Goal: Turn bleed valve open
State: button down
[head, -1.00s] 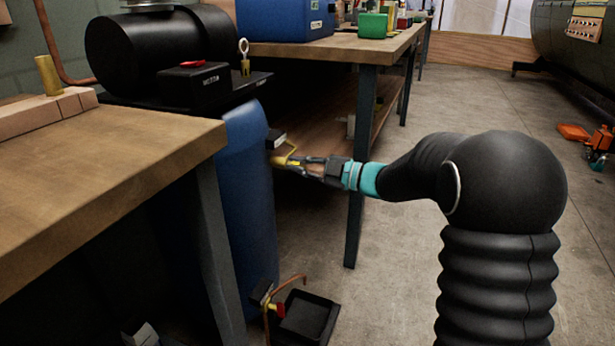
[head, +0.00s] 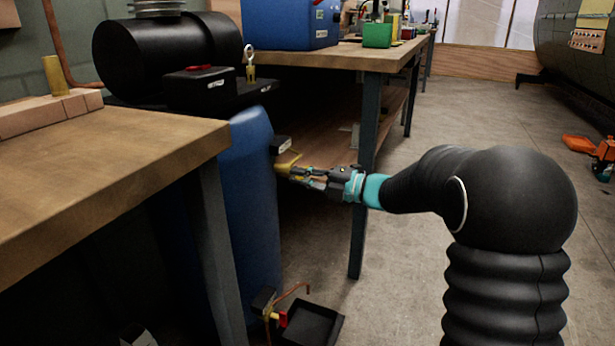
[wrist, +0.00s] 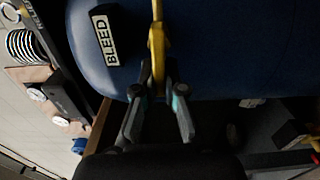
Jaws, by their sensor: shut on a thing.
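The bleed valve's yellow handle (wrist: 157,50) sticks out from the blue tank (wrist: 215,50), beside a plate reading BLEED (wrist: 105,41) in the wrist view. In the head view the yellow handle (head: 288,163) is at the right side of the blue tank (head: 252,215), just below a small dark block (head: 279,143). My gripper (wrist: 158,90) is shut on the yellow handle, its two fingers on either side of the handle's end. In the head view my gripper (head: 297,173) reaches in from the right. The handle's base is partly hidden.
A wooden bench (head: 100,165) stands at the left, another (head: 375,58) behind. A black compressor (head: 150,52) sits above the tank. Low by the tank are a red-handled valve (head: 280,318) and a black tray (head: 312,325).

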jog(key=shift+a+f, duration=0.1)
jog(key=shift+f, duration=0.1)
dwell(0.3)
jog(key=c, duration=1.2)
grip_release()
jog(key=shift+c, duration=0.2)
jog(key=shift+r, duration=0.1)
jog(key=shift+d, duration=0.2)
jog(key=v, duration=1.1)
jog(key=shift+d, duration=0.4)
jog(key=shift+s, duration=0.1)
